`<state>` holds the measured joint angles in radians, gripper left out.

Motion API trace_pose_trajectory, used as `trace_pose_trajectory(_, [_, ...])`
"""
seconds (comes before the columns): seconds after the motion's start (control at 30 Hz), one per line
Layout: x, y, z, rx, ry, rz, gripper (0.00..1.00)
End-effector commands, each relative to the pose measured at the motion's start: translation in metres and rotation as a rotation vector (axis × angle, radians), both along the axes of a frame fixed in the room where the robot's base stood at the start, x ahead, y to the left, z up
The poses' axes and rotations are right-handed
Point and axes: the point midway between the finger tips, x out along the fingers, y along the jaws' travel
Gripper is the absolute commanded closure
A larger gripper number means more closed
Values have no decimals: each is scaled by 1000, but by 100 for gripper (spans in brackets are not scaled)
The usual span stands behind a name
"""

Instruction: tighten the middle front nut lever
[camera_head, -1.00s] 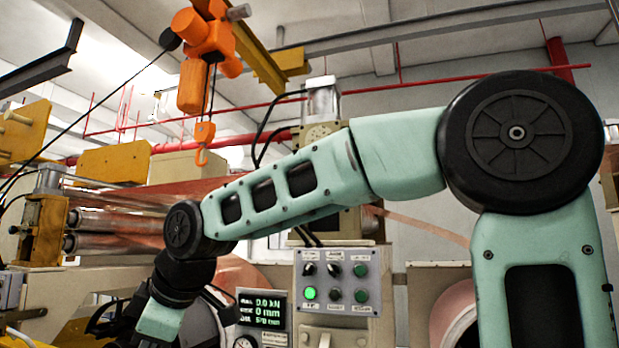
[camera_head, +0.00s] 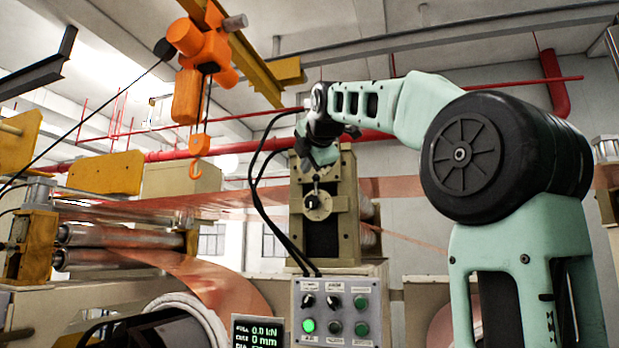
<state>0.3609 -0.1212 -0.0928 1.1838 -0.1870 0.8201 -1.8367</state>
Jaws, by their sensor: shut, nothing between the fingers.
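My gripper (camera_head: 317,178) is at the end of the raised arm, in front of the upper part of the beige roll stand (camera_head: 346,223). It is small and dark here, and it looks shut and empty. A pale round disc with a small dark centre (camera_head: 318,206) is on the front of the stand just below the gripper. A gap or contact between gripper and disc is too small to tell. I cannot make out a nut lever with certainty, and my wrist covers the top of the stand.
A control panel (camera_head: 335,312) with a lit green button stands below the roll stand. Black cables (camera_head: 254,185) hang left of the gripper. An orange hoist with a hook (camera_head: 198,160) hangs further left. Copper foil (camera_head: 205,287) runs over rollers (camera_head: 120,236) at left.

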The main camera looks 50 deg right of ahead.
Motion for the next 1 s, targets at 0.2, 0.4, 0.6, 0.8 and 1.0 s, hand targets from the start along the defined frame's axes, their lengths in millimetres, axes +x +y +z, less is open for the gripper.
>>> trace_pose_trajectory(0.2, [1, 0, -1, 2, -1, 1, 100])
trace_pose_trajectory(0.4, [14, -8, -5, 5, 2, 0, 100])
trace_pose_trajectory(0.6, [45, -29, -16, 6, 3, 0, 100])
trace_pose_trajectory(0.8, [78, -51, -28, 5, 4, 0, 100])
trace_pose_trajectory(1.0, [63, -69, -15, 5, -3, -2, 100])
